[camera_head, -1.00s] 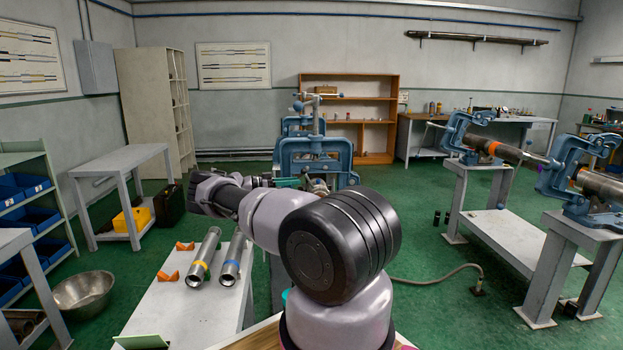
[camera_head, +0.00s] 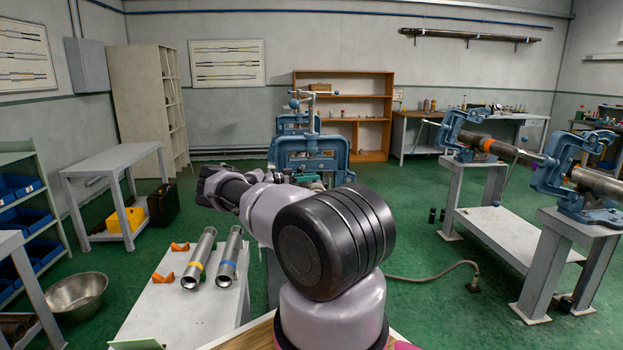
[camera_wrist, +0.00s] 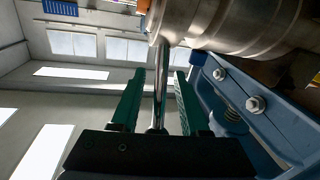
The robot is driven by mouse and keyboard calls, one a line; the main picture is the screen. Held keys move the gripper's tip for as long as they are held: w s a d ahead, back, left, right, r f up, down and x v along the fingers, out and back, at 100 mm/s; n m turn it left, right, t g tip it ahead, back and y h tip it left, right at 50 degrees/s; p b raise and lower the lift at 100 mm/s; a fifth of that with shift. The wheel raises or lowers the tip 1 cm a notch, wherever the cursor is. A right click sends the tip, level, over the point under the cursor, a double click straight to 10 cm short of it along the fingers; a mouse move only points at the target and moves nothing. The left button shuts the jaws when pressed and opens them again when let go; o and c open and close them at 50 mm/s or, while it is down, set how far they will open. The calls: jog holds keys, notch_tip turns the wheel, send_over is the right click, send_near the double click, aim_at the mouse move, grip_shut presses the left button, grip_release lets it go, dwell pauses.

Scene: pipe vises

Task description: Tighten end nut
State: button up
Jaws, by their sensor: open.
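My gripper (camera_wrist: 160,72) has two green fingers, spread apart, in the wrist view. A thin steel rod (camera_wrist: 160,85) runs between them, and I cannot tell whether either finger touches it. The rod's upper end meets a large shiny steel cylindrical piece (camera_wrist: 235,25); I cannot make out which part is the end nut. A blue vise frame (camera_wrist: 262,135) with bolts lies close on the right. In the head view, the blue pipe vise (camera_head: 310,150) stands beyond my arm, which hides most of its lower part and most of my gripper.
Two steel pipes with yellow (camera_head: 199,258) and blue (camera_head: 231,256) bands lie on the grey bench at left. More blue vises (camera_head: 465,130) hold a long pipe at right. A hose (camera_head: 440,279) lies on the green floor. A metal bowl (camera_head: 77,295) sits at lower left.

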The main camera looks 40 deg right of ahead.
jog(key=shift+c, duration=0.3)
grip_shut()
dwell(1.2)
